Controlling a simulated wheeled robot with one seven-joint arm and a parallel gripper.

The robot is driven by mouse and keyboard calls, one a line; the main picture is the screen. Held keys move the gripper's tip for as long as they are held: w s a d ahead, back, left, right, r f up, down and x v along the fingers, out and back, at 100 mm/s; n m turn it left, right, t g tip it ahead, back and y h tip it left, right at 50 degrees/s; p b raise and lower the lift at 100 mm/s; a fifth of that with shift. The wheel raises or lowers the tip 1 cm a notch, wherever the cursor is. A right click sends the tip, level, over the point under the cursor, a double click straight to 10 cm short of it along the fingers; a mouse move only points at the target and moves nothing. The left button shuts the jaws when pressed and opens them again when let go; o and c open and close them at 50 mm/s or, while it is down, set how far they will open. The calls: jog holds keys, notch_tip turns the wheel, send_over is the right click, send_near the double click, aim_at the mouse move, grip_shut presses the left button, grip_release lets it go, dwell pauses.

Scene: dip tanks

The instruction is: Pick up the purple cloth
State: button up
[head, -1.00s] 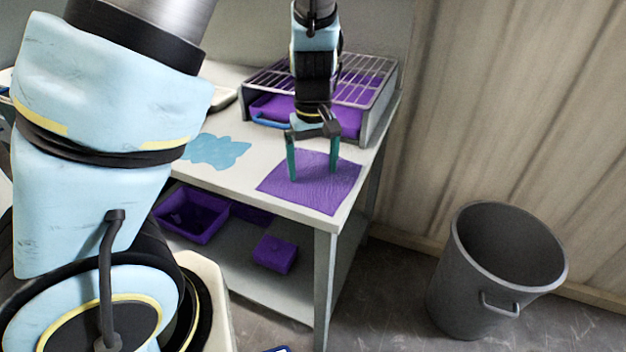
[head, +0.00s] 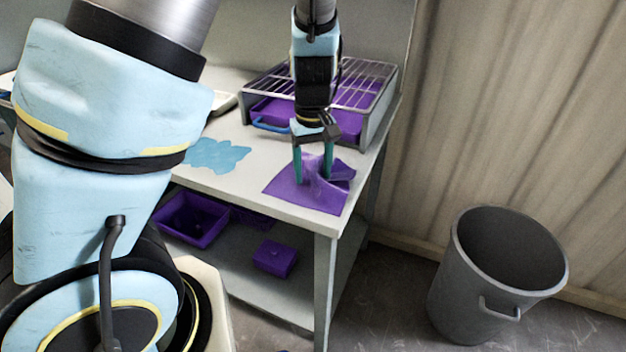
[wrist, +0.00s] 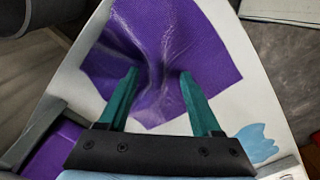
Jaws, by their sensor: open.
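The purple cloth (head: 310,193) lies on the white table top near its right front corner. Its middle is bunched into a raised fold, and its front part lies flat. My gripper (head: 312,180) points down at the cloth with its teal fingers on either side of the fold. In the wrist view, the gripper (wrist: 155,82) is open, with the creased part of the cloth (wrist: 205,45) between and beyond the fingertips. I cannot tell how firmly the fingers touch it.
A purple tank with a wire rack (head: 360,90) stands behind the cloth. A blue patch (head: 216,155) lies to the left on the table (head: 240,190). Purple bins (head: 192,218) sit on the lower shelf. A grey bin (head: 460,270) stands on the floor at right.

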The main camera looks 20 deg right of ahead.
jog(key=c, duration=0.8)
jog(key=shift+c, duration=0.8)
jog(key=shift+r+p, duration=0.3)
jog(key=shift+p, duration=0.05)
grip_shut()
notch_tip(320, 180, up, 11)
jog(key=p, duration=1.1)
jog(key=shift+r, duration=0.2)
notch_tip(320, 180, up, 9)
